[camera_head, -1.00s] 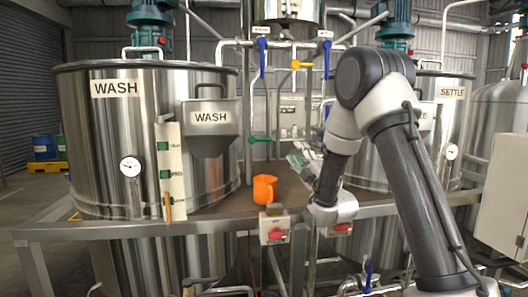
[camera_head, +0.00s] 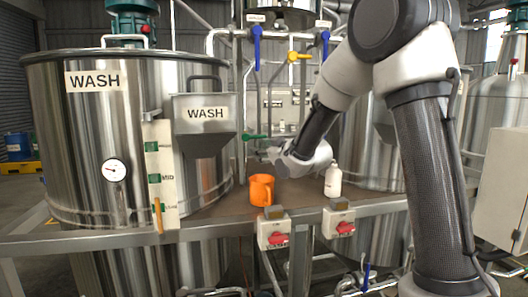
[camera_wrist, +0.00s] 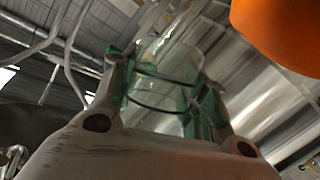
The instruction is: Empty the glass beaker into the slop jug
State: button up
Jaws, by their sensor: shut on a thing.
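The orange jug (camera_head: 262,190), the only jug in view, stands upright on the brown deck between the tanks, with its handle at the right. Part of it also shows large at the top right of the wrist view (camera_wrist: 285,30). My gripper (camera_wrist: 165,85) is shut on the clear glass beaker (camera_wrist: 168,62), with a finger on each side. The beaker looks tilted in the wrist view; its contents cannot be made out. In the head view my gripper (camera_head: 264,155) is just above and behind the jug, and the beaker is hardly discernible there.
A white bottle (camera_head: 333,180) stands on the deck right of the jug. The WASH tank (camera_head: 100,140) and its hopper (camera_head: 205,125) are at the left. Two red-switch boxes (camera_head: 274,232) (camera_head: 339,220) sit on the front rail. Valve pipes rise behind.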

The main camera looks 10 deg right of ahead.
jog(key=m+g, duration=0.2)
jog(key=s+m+g, duration=0.1)
jog(key=shift+a+r, duration=0.3)
jog(key=shift+r, duration=0.1)
dwell(0.5)
